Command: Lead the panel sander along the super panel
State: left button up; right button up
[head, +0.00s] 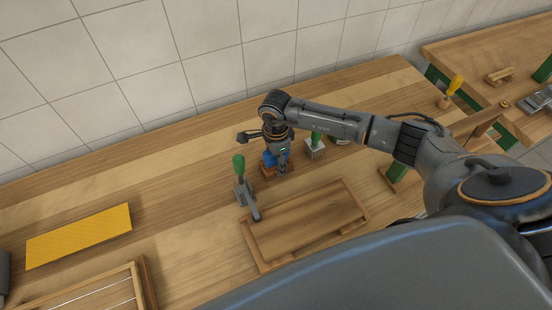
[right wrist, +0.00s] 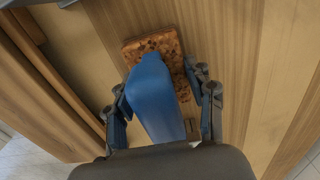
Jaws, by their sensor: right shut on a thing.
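The panel sander, a blue handle on a speckled brown block, is at the middle of the head view (head: 268,161), behind the super panel. My right gripper (head: 276,156) comes down over it and is shut on the handle. In the right wrist view, the blue handle of the sander (right wrist: 153,88) lies between the two fingers (right wrist: 162,108), and its block points away from me. I cannot tell whether the block touches the bench. The super panel (head: 308,220) is a flat wooden board with raised edge strips, lying on the bench. My left gripper is not in view.
A grey clamp with a green handle (head: 242,185) stands at the panel's left edge. A green-handled brush (head: 316,147) stands right of the sander. A yellow sheet (head: 80,236) and a wired wooden frame (head: 90,291) lie at left. Bare bench lies behind the clamp.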

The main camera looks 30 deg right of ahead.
jog(key=shift+r+p, duration=1.6)
jog(key=shift+r, duration=1.05)
jog(key=shift+r+p, duration=0.45)
jog(key=shift+r, duration=0.4)
jog(key=shift+r+p, duration=1.4)
jog(key=shift+r, duration=1.15)
